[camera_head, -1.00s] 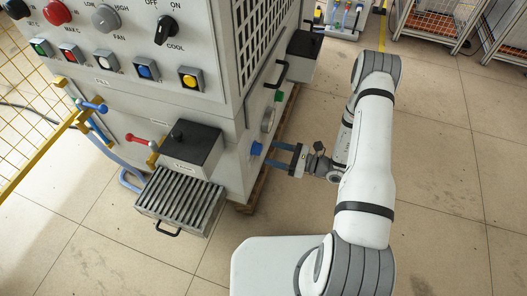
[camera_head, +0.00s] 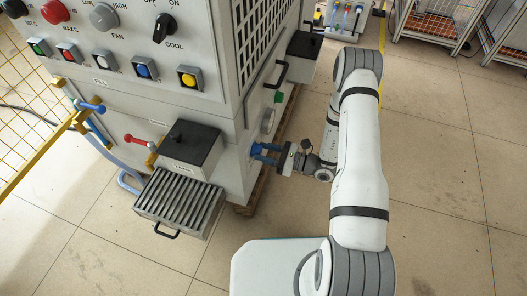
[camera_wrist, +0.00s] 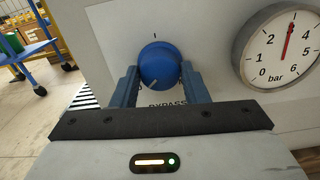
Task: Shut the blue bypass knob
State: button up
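The round blue bypass knob (camera_wrist: 159,64) sits on the pale panel in the wrist view, above the partly covered word BYPASS. A light mark on its face points down and slightly left; a dark tick is on the panel above it. My gripper (camera_wrist: 160,72) has its two blue fingers on the left and right of the knob, apparently with slim gaps, so it looks open around it. Contact is hard to judge. In the head view my gripper (camera_head: 264,153) reaches the machine's side at the knob, which is mostly hidden there.
A pressure gauge (camera_wrist: 283,46) is right of the knob, its red needle near 3 bar. In the head view, a black-topped box (camera_head: 189,143) and a slatted tray (camera_head: 178,205) stick out at left. A black handle (camera_head: 274,73) juts above. Open floor is at right.

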jog(key=shift+w, duration=0.15)
jog(key=c, duration=0.3)
jog(key=shift+d+n, duration=0.1)
jog(key=shift+n, duration=0.4)
jog(key=shift+w, duration=0.1)
jog(key=o, duration=1)
jog(key=shift+c, duration=0.2)
jog(key=p+v, duration=0.2)
jog(key=v, duration=0.6)
